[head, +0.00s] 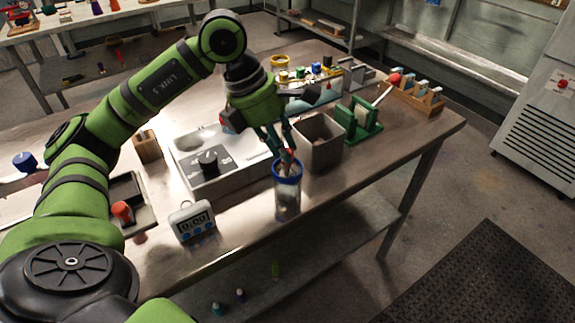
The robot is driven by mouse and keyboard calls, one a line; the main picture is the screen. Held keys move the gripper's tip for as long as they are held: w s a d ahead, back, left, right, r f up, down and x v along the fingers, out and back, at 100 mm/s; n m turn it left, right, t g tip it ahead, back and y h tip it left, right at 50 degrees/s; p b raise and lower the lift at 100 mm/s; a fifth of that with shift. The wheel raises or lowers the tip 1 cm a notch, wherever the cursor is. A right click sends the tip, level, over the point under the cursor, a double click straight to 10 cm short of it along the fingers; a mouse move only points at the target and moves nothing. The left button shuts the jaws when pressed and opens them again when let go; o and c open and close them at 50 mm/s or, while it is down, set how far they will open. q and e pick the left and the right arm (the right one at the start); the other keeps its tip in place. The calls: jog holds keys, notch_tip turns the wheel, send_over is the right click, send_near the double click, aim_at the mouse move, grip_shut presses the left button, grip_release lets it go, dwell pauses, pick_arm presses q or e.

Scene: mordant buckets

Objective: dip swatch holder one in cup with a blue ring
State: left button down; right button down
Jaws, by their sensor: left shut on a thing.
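The cup with a blue ring (287,200) is a clear, tall cup standing upright near the table's front edge, with the blue ring at its rim. My left gripper (287,151) points down right above the cup's mouth. It is shut on a thin holder (289,159) with a reddish part, which I take to be swatch holder one. The holder's lower end appears to reach into the cup's mouth; how deep is hard to tell. The fingers hide much of it. My right gripper is not in view.
A grey unit with a black dial (208,163) stands left of the cup, and a white timer (193,221) in front of it. A square open bin (318,160) stands right of the cup. Beyond are a green stand (362,122) and a wooden rack (418,98).

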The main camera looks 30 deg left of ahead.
pick_arm(q)
jog(key=shift+f, duration=0.35)
jog(key=shift+r, duration=0.15)
jog(key=shift+r, duration=0.35)
jog(key=shift+f, duration=0.2)
jog(key=shift+f, duration=0.3)
jog(key=shift+r, duration=0.2)
jog(key=shift+r, duration=0.3)
